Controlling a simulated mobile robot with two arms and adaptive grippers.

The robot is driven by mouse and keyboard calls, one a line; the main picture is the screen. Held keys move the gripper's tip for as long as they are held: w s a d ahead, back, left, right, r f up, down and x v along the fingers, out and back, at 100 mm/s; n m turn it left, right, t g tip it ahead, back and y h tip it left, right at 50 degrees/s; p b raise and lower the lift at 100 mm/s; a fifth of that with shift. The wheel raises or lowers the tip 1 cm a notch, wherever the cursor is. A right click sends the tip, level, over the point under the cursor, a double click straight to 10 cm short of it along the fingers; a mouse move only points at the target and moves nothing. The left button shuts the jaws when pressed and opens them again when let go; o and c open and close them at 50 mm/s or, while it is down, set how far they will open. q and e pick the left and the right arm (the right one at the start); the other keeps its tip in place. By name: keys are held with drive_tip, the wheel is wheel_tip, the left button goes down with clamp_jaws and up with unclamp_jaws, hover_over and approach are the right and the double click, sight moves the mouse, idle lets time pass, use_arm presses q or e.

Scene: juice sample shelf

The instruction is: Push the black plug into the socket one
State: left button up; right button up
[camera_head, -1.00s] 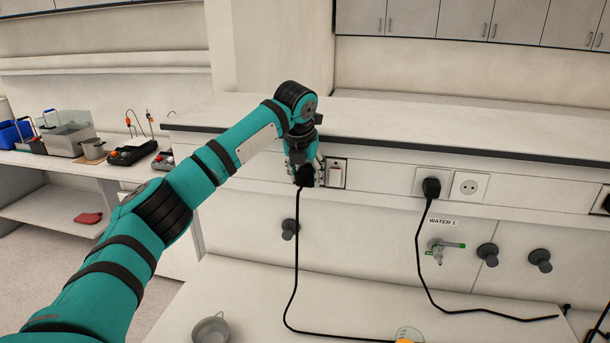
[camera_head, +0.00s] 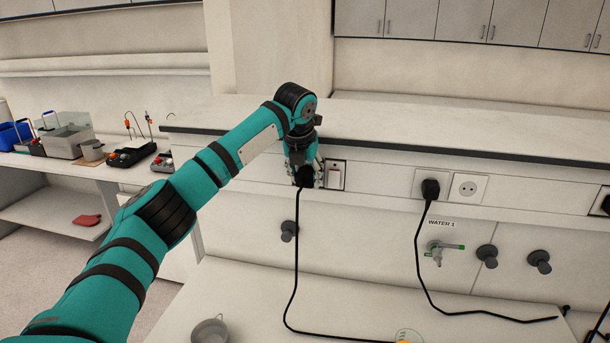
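My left gripper (camera_head: 305,174) is at the panel under the long shelf, just left of a framed white switch. It is shut on a black plug (camera_head: 304,177), whose black cord (camera_head: 297,260) hangs straight down to the bench. The socket behind the plug is hidden by the gripper and plug. I cannot tell how deep the plug sits. A second black plug (camera_head: 430,188) is in a wall socket farther right, beside an empty white socket (camera_head: 468,187). My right gripper is not in view.
The framed switch (camera_head: 335,175) is close to the gripper's right side. The shelf edge (camera_head: 420,151) runs above it. A green-handled tap (camera_head: 440,250) and dark knobs (camera_head: 487,256) are on the wall below. A grey bowl (camera_head: 210,331) stands on the bench.

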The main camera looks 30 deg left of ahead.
use_arm(q)
drive_tip(key=o, duration=0.5)
drive_tip(key=shift+o, duration=0.2)
drive_tip(key=v, duration=1.2)
